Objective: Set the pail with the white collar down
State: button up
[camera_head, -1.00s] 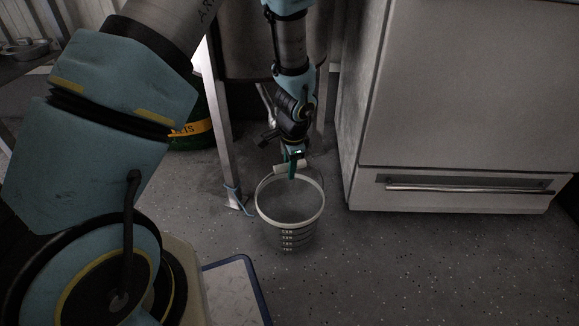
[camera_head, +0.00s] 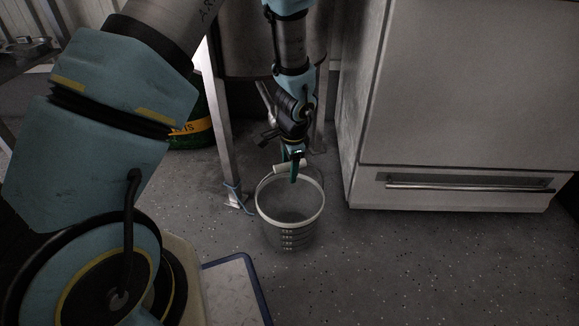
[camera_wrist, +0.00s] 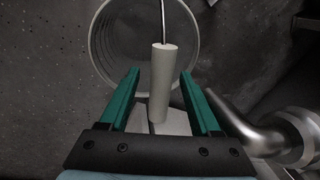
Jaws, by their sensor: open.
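The pail with the white collar (camera_head: 291,236) stands upright on the floor in the head view, with dark markings on its side. Its white handle grip (camera_head: 289,169) is raised near the back of the rim. My gripper (camera_head: 294,170) is right at this handle, pointing down. In the wrist view the open green fingers of my gripper (camera_wrist: 160,92) stand on either side of the white handle grip (camera_wrist: 159,84), with a gap on both sides. The pail's round opening (camera_wrist: 112,45) shows beyond it.
A white oven front with a drawer and bar handle (camera_head: 470,186) stands to the right. A metal leg (camera_head: 224,140) stands left of the pail. A green container with a yellow band (camera_head: 193,128) is behind it. Speckled floor (camera_head: 400,270) in front is clear.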

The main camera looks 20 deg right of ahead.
notch_tip(320, 180, up, 11)
jog(key=s+p, duration=0.2)
jog(key=p, duration=0.2)
jog(key=w+a+r+n, duration=0.2)
jog(key=a+r+n, duration=0.3)
jog(key=a, duration=0.4)
jog(key=w+a+r+n, duration=0.1)
jog(key=a+r+n, duration=0.3)
jog(key=a, duration=0.4)
jog(key=s+a+r+n+p, duration=0.1)
jog(key=s+a+r+n, duration=0.25)
jog(key=a, duration=0.35)
jog(key=s+a+r+n, duration=0.2)
jog(key=a+n, duration=0.3)
jog(key=a, duration=0.2)
notch_tip(320, 180, up, 38)
jog(key=p, duration=3.8)
jog(key=shift+w+d, duration=0.15)
jog(key=shift+d, duration=0.3)
